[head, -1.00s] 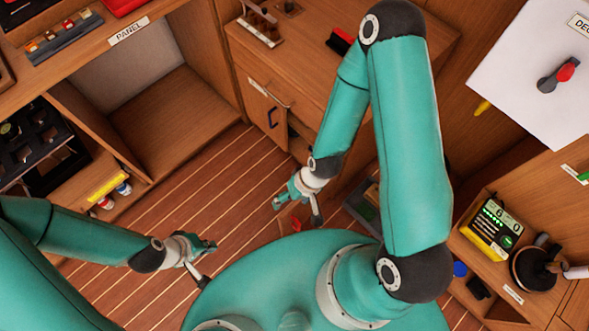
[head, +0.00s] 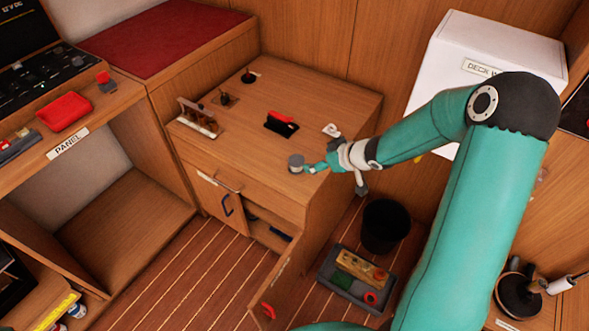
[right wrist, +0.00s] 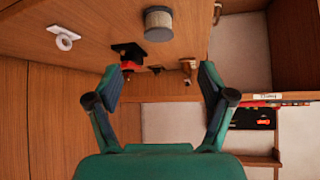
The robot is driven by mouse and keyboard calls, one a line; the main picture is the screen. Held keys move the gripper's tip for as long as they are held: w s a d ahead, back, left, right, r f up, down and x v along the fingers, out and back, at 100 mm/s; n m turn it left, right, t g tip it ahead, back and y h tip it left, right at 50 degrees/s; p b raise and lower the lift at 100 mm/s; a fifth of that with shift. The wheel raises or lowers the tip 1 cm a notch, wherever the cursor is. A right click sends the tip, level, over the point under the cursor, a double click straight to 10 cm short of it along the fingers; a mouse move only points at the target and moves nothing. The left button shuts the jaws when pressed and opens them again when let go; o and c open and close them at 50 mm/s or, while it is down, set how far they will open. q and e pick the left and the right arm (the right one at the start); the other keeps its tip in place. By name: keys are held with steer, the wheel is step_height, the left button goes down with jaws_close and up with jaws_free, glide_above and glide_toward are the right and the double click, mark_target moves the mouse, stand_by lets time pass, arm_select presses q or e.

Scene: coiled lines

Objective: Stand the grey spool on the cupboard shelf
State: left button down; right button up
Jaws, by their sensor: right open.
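The grey spool (head: 296,162) stands upright on the wooden cabinet top, near its front right edge. In the right wrist view the spool (right wrist: 158,24) shows grey ends and a pale wound middle. My right gripper (head: 335,178) is just right of the spool; one finger seems close to it in the head view, though contact is unclear. In the right wrist view the gripper (right wrist: 158,82) is open and empty, the spool beyond its fingertips. The cupboard below has an open door (head: 287,272), and part of its shelf (head: 268,234) shows inside. My left gripper is out of view.
On the cabinet top are a red-and-black item (head: 281,124), a white ring fitting (head: 331,130) and a rack (head: 199,119). A black bin (head: 381,226) and a grey tray (head: 330,263) stand on the floor to the right of the open door.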

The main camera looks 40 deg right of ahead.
mark_target(295, 159)
steer(key=b+x, duration=0.1)
steer(key=x, duration=0.7)
steer(key=shift+a+f+b, duration=0.15)
steer(key=shift+b, duration=0.25)
steer(key=shift+x, duration=2.75)
steer(key=c, duration=1.4)
steer(key=shift+r, duration=0.8)
step_height(295, 159, up, 18)
steer(key=p, duration=1.3)
steer(key=shift+r, duration=0.2)
